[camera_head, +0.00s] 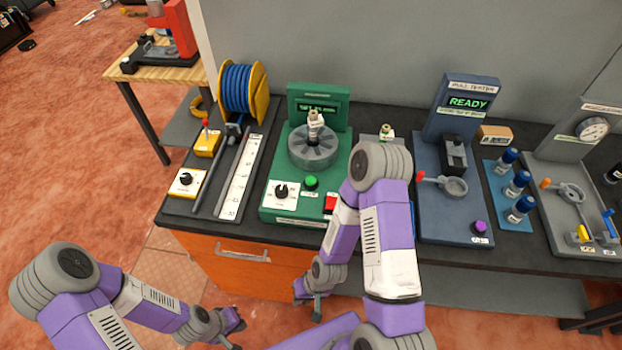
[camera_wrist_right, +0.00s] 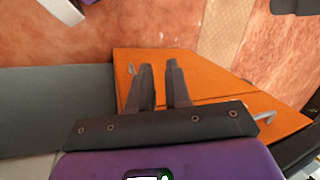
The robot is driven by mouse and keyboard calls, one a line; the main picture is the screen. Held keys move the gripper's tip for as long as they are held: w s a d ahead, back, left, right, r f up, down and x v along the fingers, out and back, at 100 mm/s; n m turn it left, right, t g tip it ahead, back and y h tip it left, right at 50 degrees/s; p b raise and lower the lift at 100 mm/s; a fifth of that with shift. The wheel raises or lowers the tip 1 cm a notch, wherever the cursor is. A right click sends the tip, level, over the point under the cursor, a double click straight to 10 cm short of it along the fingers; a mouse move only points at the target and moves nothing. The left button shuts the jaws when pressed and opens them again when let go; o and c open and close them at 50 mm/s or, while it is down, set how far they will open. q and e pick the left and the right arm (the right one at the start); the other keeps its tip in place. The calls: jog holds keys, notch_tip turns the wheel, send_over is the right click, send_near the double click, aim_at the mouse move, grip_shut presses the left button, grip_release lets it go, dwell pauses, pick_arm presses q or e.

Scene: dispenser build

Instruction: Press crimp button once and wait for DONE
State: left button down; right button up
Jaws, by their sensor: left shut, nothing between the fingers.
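The green station (camera_head: 270,208) stands on the dark bench, with a lit display (camera_head: 318,107) too small to read surely. It carries a green button (camera_head: 311,183), a red button (camera_head: 330,203) and a dial (camera_head: 281,192). A round fixture (camera_head: 313,150) on it holds a small upright fitting (camera_head: 314,122). I cannot tell which button is the crimp button. My right gripper (camera_head: 312,307) hangs in front of the orange drawer, below the bench top; in the wrist view its fingers (camera_wrist_right: 160,68) are slightly apart and empty. My left gripper (camera_head: 236,325) is shut and empty, low over the floor.
A blue station (camera_head: 446,210) reads READY and has a purple button (camera_head: 479,227). Blue-capped bottles (camera_head: 516,183) and a gauge station (camera_head: 565,150) stand further right. A blue hose reel (camera_head: 240,88) is at the left. My right arm crosses the bench front beside the green station.

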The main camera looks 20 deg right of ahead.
grip_shut()
dwell(1.1)
